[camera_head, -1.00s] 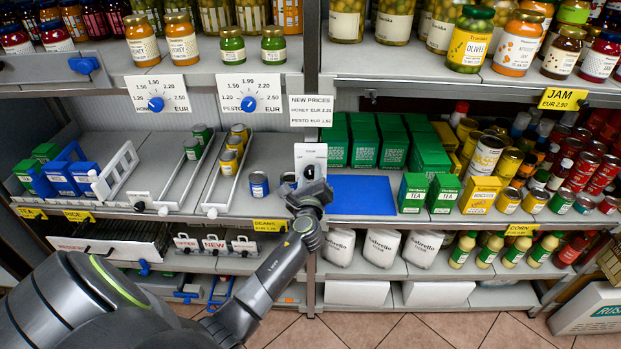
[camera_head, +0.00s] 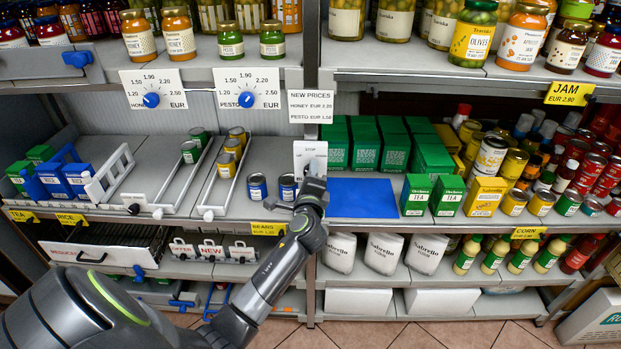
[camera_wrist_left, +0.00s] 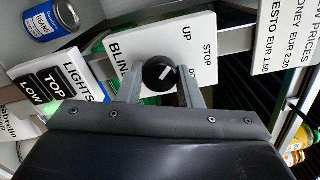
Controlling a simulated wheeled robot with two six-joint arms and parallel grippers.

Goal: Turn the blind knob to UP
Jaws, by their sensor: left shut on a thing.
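The blind knob (camera_wrist_left: 160,73) is a round black knob with a white pointer mark. It sits on a white plate (camera_wrist_left: 142,32) marked BLIND, UP, STOP and a partly hidden word starting "DO". The pointer seems to face the STOP side; its exact setting is hard to tell. My left gripper (camera_wrist_left: 161,82) has one finger on each side of the knob and is shut on it. In the head view the plate (camera_head: 303,153) is on the post between the shelf bays, with my left gripper (camera_head: 314,174) in front, hiding the knob. My right gripper is not in view.
A LIGHTS plate (camera_wrist_left: 61,84) marked TOP and LOW is beside the blind plate. Bean cans (camera_head: 257,187) stand left of my gripper, and a blue mat (camera_head: 362,198) lies to its right. Honey (camera_head: 151,100) and pesto (camera_head: 246,99) dials are higher on the left.

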